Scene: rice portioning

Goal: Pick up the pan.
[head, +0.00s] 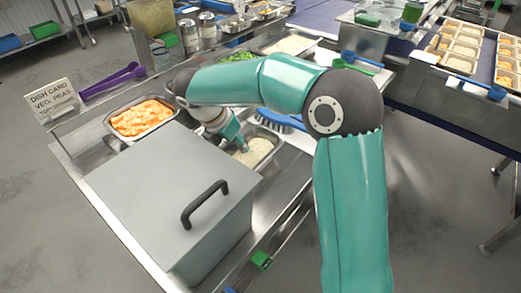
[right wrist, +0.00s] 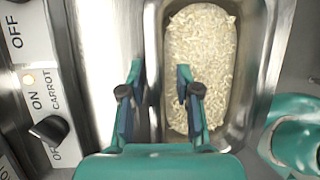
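A metal pan (head: 274,149) with pale rice (head: 255,151) in it sits in the counter near the middle of the head view, partly hidden by my right arm and gripper. In the right wrist view the pan (right wrist: 255,65) stands upright, lengthwise in the picture, with the rice (right wrist: 200,60) inside. My right gripper (head: 234,136) points down at the pan's left side. In the right wrist view its fingers (right wrist: 159,92) are apart, one over the rice and one outside the left rim, with nothing held. Contact with the rim cannot be told. My left gripper is not in view.
A grey box lid with a black handle (head: 205,203) stands in front left. A pan of orange food (head: 141,118) is left of the gripper. A blue brush (head: 278,120) lies behind the rice pan. A switch panel (right wrist: 40,90) is at the wrist view's left.

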